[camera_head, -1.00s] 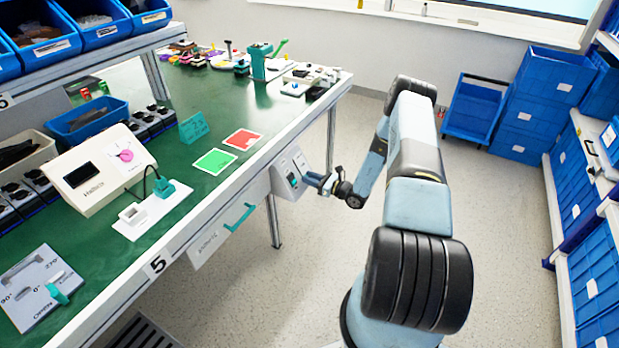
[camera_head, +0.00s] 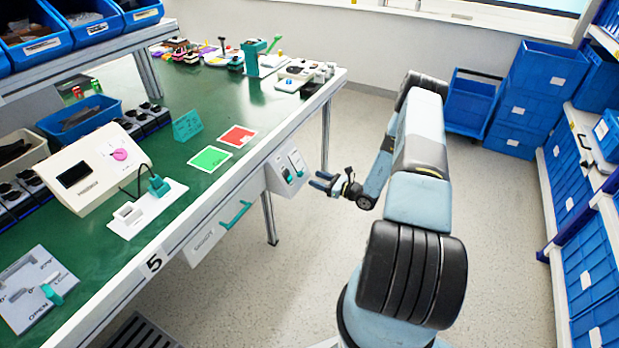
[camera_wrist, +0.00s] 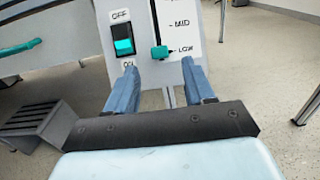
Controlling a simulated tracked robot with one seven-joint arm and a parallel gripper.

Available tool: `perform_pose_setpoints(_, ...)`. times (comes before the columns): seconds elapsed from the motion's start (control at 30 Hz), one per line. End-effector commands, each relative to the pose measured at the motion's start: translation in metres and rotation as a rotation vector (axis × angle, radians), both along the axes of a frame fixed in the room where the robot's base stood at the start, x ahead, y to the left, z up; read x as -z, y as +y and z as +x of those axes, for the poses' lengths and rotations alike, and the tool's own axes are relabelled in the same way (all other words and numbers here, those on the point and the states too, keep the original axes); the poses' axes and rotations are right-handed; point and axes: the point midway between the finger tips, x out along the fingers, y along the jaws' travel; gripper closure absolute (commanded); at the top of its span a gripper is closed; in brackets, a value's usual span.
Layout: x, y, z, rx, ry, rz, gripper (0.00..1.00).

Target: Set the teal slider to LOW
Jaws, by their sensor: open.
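The teal slider (camera_wrist: 159,52) sits at the LOW mark, near the bottom of its vertical slot on the white panel (camera_wrist: 182,22) in the wrist view. MID is marked above it; the upper part of the scale is cut off. In the head view the slider (camera_head: 300,173) shows small on the control box (camera_head: 284,184) at the bench front. My gripper (camera_head: 318,181) is open and empty, a little to the right of the box and apart from it. In the wrist view my two blue fingers (camera_wrist: 160,77) stand apart below the slider, not closed on it.
A rocker switch (camera_wrist: 122,40) marked OFF and ON is left of the slider. A teal drawer handle (camera_head: 237,215) is on the bench front. The bench top (camera_head: 170,90) holds several devices. The floor right of the box is clear around my gripper.

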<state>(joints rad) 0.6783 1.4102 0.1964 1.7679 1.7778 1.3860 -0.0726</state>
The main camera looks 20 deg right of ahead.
Motion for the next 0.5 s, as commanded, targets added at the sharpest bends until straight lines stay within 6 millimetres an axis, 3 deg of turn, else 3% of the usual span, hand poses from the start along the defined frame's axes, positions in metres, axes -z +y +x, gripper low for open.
perform_pose_setpoints(0.3,0.001,-0.039,-0.044,0.002,0.002,0.001,0.47)
perform_pose_setpoints(0.5,0.001,-0.052,-0.058,0.000,0.001,0.001,0.47)
